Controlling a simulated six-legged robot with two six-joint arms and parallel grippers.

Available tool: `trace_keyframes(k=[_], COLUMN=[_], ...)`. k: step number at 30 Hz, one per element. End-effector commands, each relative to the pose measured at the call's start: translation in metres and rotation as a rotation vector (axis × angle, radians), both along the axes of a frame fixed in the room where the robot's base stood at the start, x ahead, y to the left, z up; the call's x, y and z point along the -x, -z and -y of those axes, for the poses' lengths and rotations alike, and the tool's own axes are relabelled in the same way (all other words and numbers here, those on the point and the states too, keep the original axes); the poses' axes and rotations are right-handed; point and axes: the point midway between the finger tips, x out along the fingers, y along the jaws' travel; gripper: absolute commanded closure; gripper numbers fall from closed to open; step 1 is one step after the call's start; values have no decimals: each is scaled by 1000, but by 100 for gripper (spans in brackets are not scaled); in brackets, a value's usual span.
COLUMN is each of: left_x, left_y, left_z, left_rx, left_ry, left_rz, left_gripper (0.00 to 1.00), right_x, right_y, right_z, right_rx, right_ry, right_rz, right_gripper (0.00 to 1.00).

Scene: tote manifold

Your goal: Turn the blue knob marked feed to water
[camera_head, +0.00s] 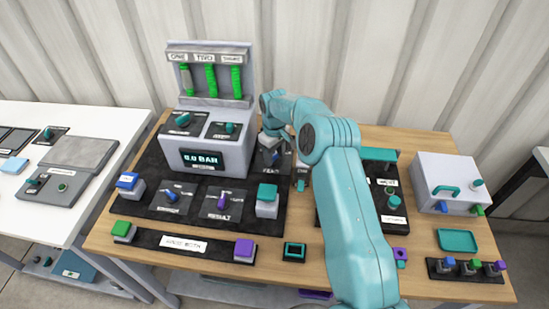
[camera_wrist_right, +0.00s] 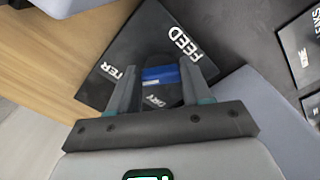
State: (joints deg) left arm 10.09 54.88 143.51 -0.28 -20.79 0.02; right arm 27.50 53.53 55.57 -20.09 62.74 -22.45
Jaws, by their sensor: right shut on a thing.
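The blue knob (camera_wrist_right: 160,76) sits on a dark plate (camera_wrist_right: 128,45) lettered FEED, DRY and a partly covered word ending in TER. My right gripper (camera_wrist_right: 159,82) is shut on the knob, one finger on each side of it. The TER word is by the left finger, and DRY lies just below the knob. Which way the knob points I cannot tell. In the head view the right gripper reaches down beside the grey console (camera_head: 207,145), and its hand mostly hides the feed plate. My left gripper is not in view.
The console display reads 0.0 BAR. Other knobs stand close by on the black panel, including a purple one (camera_head: 222,199), and a teal-topped block (camera_head: 267,200). A white box (camera_head: 448,178) and a teal tray (camera_head: 457,240) are on the right of the wooden table.

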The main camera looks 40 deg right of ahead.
Motion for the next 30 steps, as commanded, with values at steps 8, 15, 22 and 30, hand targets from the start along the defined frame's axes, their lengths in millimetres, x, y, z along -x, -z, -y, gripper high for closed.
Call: trace_keyframes(k=[8,15,22,30], left_x=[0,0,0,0], left_y=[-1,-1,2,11], left_z=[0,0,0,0], left_rx=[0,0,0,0], left_ry=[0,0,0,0], left_rz=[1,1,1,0], left_gripper=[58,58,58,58], right_x=[0,0,-1,-1], right_y=[0,0,-11,-76], right_z=[-1,-1,0,0], right_rx=[-2,-2,0,0], right_ry=[6,4,4,5], right_rz=[1,0,2,6], right_gripper=[41,26,26,26])
